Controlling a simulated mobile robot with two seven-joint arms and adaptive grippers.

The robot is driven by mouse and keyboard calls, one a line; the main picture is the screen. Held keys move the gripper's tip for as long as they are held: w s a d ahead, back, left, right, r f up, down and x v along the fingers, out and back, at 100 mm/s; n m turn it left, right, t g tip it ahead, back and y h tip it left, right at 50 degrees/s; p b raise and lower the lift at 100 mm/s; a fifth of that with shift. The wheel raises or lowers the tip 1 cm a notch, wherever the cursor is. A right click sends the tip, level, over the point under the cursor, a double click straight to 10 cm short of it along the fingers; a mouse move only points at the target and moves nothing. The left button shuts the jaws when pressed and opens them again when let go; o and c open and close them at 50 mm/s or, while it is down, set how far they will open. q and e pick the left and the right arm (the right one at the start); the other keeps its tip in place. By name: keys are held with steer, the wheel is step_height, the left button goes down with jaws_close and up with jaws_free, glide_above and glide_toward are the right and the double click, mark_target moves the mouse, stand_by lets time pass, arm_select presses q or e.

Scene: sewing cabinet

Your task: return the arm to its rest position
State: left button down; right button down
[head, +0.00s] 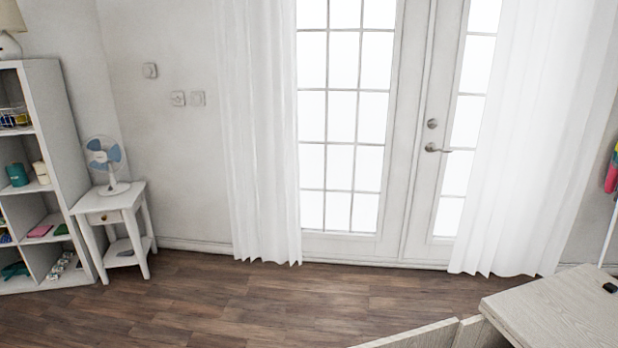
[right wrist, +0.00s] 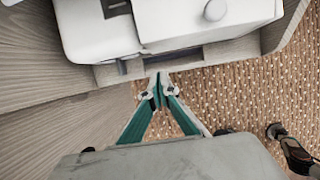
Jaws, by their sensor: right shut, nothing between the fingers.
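My right gripper (right wrist: 158,88) shows in the right wrist view. Its green-sided fingers meet at the tips, shut and empty. The tips are just below a white sewing machine (right wrist: 200,22) in the picture, close to the cabinet's pale wooden edge (right wrist: 205,62). I cannot tell whether they touch it. Neither gripper shows in the head view, and my left gripper is in no view.
The head view shows a pale wooden top (head: 560,305) at lower right, French doors (head: 340,120), white curtains (head: 260,140), a side table (head: 105,205) with a fan (head: 105,160), and a shelf unit (head: 50,110). The wooden floor (head: 230,300) between is clear.

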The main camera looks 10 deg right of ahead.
steer(key=s+a+t+y, duration=0.1)
steer(key=a+t+y, duration=0.1)
steer(key=a, duration=1.7)
steer(key=s+a+r+m+t+y, duration=0.1)
steer(key=a+r+m, duration=0.2)
steer(key=a+r, duration=0.55)
steer(key=s+d+r+m+t+h, duration=0.1)
steer(key=s+d+r+m, duration=0.15)
steer(key=r, duration=0.55)
steer(key=s+d+r+m+t+h, duration=0.1)
steer(key=s+d+r+m, duration=0.15)
steer(key=r, duration=0.55)
steer(key=s+d+r+m+t+h, duration=0.1)
steer(key=s+d+r+m+t, duration=0.2)
steer(key=r, duration=0.5)
steer(key=w+a+f+m+t+y, duration=0.2)
steer(key=a+f+y, duration=0.5)
steer(key=a+f, duration=0.7)
steer(key=shift+w+a+m, duration=0.55)
steer(key=shift+a+m, duration=0.15)
steer(key=shift+a, duration=0.45)
